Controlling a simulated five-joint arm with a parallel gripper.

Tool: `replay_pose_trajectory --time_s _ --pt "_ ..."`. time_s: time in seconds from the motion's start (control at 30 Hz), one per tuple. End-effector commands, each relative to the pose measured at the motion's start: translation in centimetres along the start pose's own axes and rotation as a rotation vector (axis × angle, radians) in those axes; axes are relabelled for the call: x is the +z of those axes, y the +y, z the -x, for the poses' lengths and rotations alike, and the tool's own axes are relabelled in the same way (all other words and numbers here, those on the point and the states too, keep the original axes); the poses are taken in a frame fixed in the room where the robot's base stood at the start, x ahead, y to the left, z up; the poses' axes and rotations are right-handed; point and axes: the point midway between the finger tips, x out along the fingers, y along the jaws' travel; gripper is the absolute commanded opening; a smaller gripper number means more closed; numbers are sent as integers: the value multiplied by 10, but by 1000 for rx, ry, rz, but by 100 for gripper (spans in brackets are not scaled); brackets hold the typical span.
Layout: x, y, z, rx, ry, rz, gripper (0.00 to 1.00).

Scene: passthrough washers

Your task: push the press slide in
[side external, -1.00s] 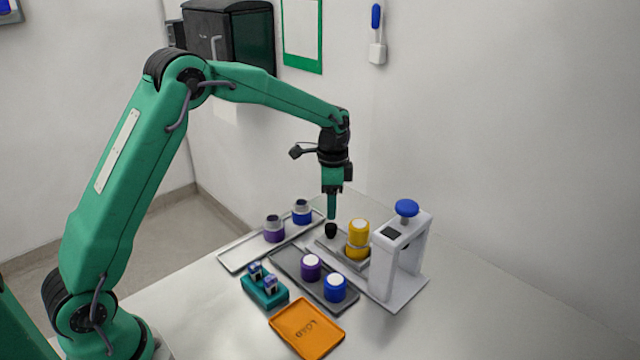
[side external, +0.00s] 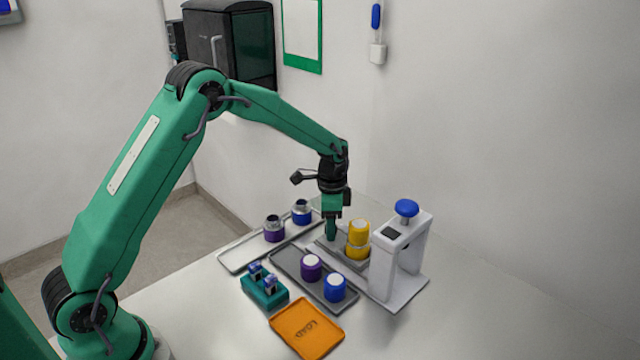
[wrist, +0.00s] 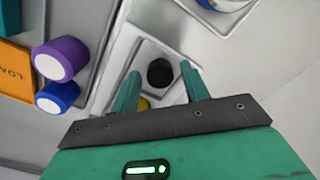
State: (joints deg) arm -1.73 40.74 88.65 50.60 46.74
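The press (side external: 418,258) is a white frame with a blue knob on top, on a flat base at the right of the table. Its slide (side external: 351,261) is a grey plate sticking out to the left of the frame, with a stacked yellow piece (side external: 358,240) on it. The slide's black knob (wrist: 160,73) shows in the wrist view; the fingers hide it in the side view. My gripper (side external: 331,237) points down at the knob, left of the yellow piece. In the wrist view my gripper (wrist: 160,72) is open, one finger on each side of the knob with gaps.
A dark tray (side external: 289,270) in front holds purple (side external: 311,268) and blue (side external: 335,287) white-topped cylinders. A pale tray (side external: 240,260) behind holds purple and blue pieces with metallic tops. A teal block (side external: 266,292) and an orange LOAD tray (side external: 306,331) are nearer. The right table is clear.

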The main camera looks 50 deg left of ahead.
Motion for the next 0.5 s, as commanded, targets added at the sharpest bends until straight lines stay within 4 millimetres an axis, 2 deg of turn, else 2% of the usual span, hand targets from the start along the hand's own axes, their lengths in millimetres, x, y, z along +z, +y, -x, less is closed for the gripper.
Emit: replay_pose_trajectory --time_s 0.03,0.2,0.5 --pt "0 0 0 0 0 0 35" --pt "0 0 0 0 0 0 1" --pt "-8 8 0 0 0 -2 0"
